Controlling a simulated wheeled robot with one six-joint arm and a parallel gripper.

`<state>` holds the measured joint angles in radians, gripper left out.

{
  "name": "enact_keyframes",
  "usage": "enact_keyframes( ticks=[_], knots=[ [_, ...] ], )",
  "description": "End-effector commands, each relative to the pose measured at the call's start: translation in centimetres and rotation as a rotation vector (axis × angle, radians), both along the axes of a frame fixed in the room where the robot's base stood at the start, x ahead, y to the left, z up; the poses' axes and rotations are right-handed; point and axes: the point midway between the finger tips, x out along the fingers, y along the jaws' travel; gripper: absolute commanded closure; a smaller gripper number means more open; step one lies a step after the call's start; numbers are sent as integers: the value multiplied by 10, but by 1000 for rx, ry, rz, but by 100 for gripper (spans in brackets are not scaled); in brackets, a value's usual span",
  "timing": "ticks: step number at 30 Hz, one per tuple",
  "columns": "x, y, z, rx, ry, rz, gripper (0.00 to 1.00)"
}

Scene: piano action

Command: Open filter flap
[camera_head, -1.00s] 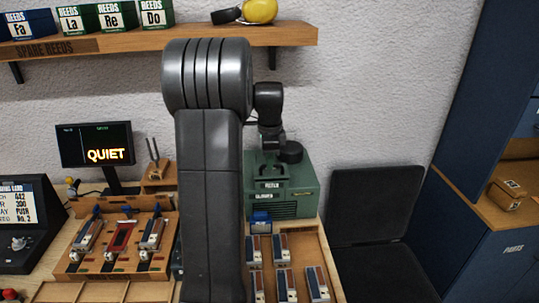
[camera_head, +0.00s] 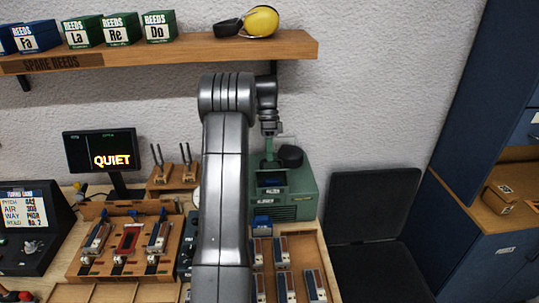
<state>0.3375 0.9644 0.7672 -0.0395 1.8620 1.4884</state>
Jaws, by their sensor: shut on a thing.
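The green blower box (camera_head: 300,182) stands on the bench behind my arm, with a dark round part on its top. Its filter flap (camera_head: 270,150) shows as a narrow green piece standing up from the top, below my gripper. My gripper (camera_head: 269,131) is over the box, pointing down, and is shut on the flap's upper end. The fingertips are small in this view. A dark opening shows in the box below the flap. My arm hides the box's left side.
A wooden shelf (camera_head: 170,52) with reed boxes and yellow earmuffs (camera_head: 261,20) hangs above. A wooden rack (camera_head: 125,245) and a tray of reed blocks (camera_head: 308,250) lie in front. A black chair (camera_head: 372,215) stands to the right.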

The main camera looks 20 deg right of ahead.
Motion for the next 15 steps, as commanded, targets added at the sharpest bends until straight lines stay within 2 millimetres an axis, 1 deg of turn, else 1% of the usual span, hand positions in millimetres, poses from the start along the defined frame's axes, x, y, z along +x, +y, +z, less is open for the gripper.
enact_keyframes(
  ticks=[15],
  knots=[
    [3,-1,1,9,33,0,100]
  ],
)
